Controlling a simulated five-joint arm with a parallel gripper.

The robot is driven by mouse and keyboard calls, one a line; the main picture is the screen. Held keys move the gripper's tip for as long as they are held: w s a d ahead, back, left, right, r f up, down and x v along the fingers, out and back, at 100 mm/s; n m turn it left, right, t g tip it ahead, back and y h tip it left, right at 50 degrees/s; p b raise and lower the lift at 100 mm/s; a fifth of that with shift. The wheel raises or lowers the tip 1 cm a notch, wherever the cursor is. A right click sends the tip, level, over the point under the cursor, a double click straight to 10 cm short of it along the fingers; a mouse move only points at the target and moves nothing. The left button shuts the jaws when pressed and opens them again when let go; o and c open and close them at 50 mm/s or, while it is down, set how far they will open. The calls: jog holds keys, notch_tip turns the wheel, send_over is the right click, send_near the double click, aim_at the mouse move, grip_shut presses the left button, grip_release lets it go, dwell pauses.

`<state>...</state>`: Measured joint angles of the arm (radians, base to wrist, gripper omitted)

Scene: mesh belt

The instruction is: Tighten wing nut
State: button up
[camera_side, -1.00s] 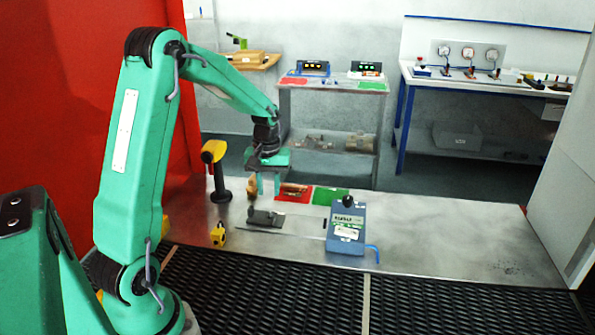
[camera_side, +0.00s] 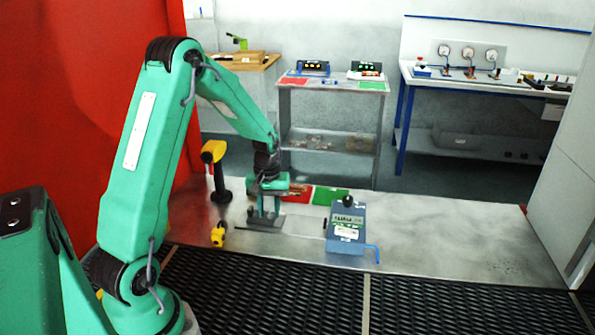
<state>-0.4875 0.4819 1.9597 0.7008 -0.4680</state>
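My gripper (camera_side: 268,212) points straight down over a grey metal fixture (camera_side: 268,225) on the steel table.
A blue-grey box (camera_side: 345,232) with a black knob and blue handle stands to the right. A yellow-and-black tool (camera_side: 215,165) stands on the left, with a small yellow item (camera_side: 218,236) near the fixture. Red (camera_side: 297,194) and green (camera_side: 328,196) pads lie behind. The table's right side is clear.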

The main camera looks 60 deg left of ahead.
jog(key=shift+f, duration=0.6)
grip_shut()
jog(key=shift+a+m, duration=0.25)
jog(key=shift+m, duration=0.35)
jog(key=shift+c, duration=0.2)
grip_release()
jog(key=shift+o, duration=0.2)
jog(key=shift+d, duration=0.1)
jog(key=shift+r, duration=0.2)
